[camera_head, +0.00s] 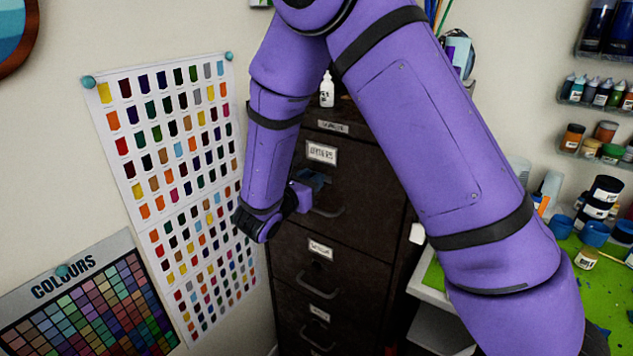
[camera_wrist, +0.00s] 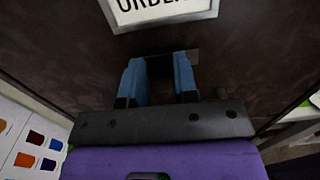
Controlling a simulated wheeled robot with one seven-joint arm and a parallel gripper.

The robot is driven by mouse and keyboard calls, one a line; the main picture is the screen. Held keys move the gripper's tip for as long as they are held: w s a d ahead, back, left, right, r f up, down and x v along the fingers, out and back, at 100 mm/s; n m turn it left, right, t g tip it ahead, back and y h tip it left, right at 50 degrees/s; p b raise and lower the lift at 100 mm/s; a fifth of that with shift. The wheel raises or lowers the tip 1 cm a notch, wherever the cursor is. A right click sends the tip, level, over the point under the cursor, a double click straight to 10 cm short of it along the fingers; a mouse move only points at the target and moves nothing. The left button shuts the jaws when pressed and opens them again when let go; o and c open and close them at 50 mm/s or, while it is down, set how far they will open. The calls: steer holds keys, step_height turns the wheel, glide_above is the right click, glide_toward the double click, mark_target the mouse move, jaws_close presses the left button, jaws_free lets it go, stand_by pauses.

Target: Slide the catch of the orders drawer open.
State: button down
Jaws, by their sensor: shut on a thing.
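The orders drawer (camera_head: 365,190) is in the dark filing cabinet, with a white label in a metal frame (camera_head: 321,153); the label's lower part shows at the top of the wrist view (camera_wrist: 165,12). The drawer looks shut. My gripper (camera_head: 318,178) is at the drawer front, just below the label and above the curved handle (camera_head: 329,212). In the wrist view, its two blue fingers (camera_wrist: 160,68) stand apart against the front, shut on the small dark catch between them. A bit of grey plate (camera_wrist: 194,56) shows beside the right fingertip. The catch is mostly hidden.
A colour chart (camera_head: 170,150) hangs on the wall left of the cabinet. A small white bottle (camera_head: 327,90) stands on the cabinet top. A green-topped bench (camera_head: 610,290) with paint pots is at the right. More drawers lie below.

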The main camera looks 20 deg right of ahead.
steer(key=c, duration=0.9)
jaws_free()
steer(key=shift+w+a, duration=0.2)
steer(key=shift+s, duration=0.1)
steer(key=v, duration=1)
steer(key=shift+s+a, duration=0.15)
steer(key=shift+a, duration=0.15)
steer(key=s+d+r+m+g+y, duration=0.2)
steer(key=s+d+r+m+g, duration=0.3)
steer(key=d+m, duration=0.25)
steer(key=s+d+r+m+g+y, duration=0.2)
steer(key=s+d+r+m+g, duration=0.35)
steer(key=d, duration=0.25)
steer(key=s+r+m+t+y, duration=0.1)
steer(key=s+r+m+y, duration=0.1)
steer(key=s+m+y, duration=0.1)
steer(key=s+d+r+m+t+y, duration=0.1)
steer(key=s+r+m+t+y, duration=0.1)
steer(key=s+r+m+y, duration=0.1)
steer(key=s+r+m+t+y, duration=0.2)
steer(key=s+r+m+y, duration=0.1)
steer(key=s+m, duration=0.3)
steer(key=shift+s+d+y, duration=0.2)
steer(key=shift+s+y, duration=0.6)
steer(key=shift+s, duration=0.35)
